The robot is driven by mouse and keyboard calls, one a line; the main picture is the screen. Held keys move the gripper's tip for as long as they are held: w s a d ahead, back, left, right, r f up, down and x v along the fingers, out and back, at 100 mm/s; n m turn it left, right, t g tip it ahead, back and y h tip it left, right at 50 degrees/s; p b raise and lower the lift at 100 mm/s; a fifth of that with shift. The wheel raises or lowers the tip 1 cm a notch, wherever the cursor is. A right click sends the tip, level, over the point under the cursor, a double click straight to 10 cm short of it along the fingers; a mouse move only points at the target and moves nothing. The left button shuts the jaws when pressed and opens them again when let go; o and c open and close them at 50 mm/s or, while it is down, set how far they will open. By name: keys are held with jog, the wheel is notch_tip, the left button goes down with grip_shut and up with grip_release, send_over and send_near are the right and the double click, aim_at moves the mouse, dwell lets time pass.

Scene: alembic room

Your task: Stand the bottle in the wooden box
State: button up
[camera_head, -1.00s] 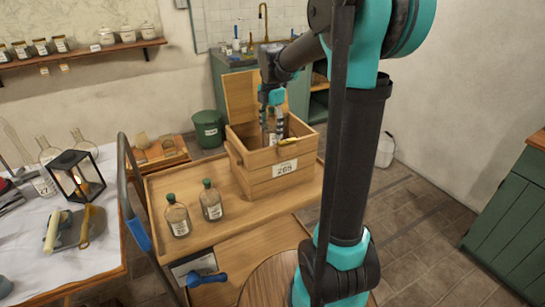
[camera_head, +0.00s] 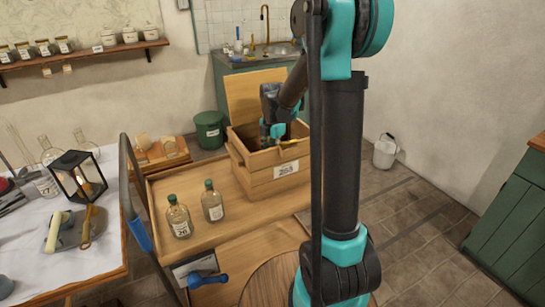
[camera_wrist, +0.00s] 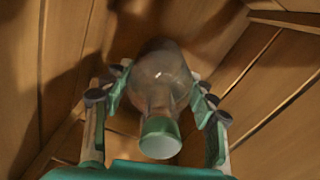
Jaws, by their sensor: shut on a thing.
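The wooden box (camera_head: 274,178) stands with its lid open on the wooden cart top. My gripper (camera_head: 270,140) reaches down inside the box, and its fingertips are hidden by the front wall in the head view. In the wrist view my gripper (camera_wrist: 158,100) is shut on a clear glass bottle (camera_wrist: 160,75) with a green cap, one finger on each side of it. Wooden walls surround the bottle. I cannot tell whether its base touches the box floor. The held bottle is hidden in the head view.
Two similar green-capped bottles (camera_head: 179,217) (camera_head: 213,203) stand on the cart top (camera_head: 170,187), left of the box. The open lid (camera_head: 255,92) rises behind my gripper. A lantern (camera_head: 80,180) stands on the white-covered table at left.

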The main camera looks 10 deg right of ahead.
jog(key=shift+f, duration=0.1)
jog(key=o, duration=1.5)
notch_tip(320, 180, up, 12)
jog(key=shift+r, duration=0.15)
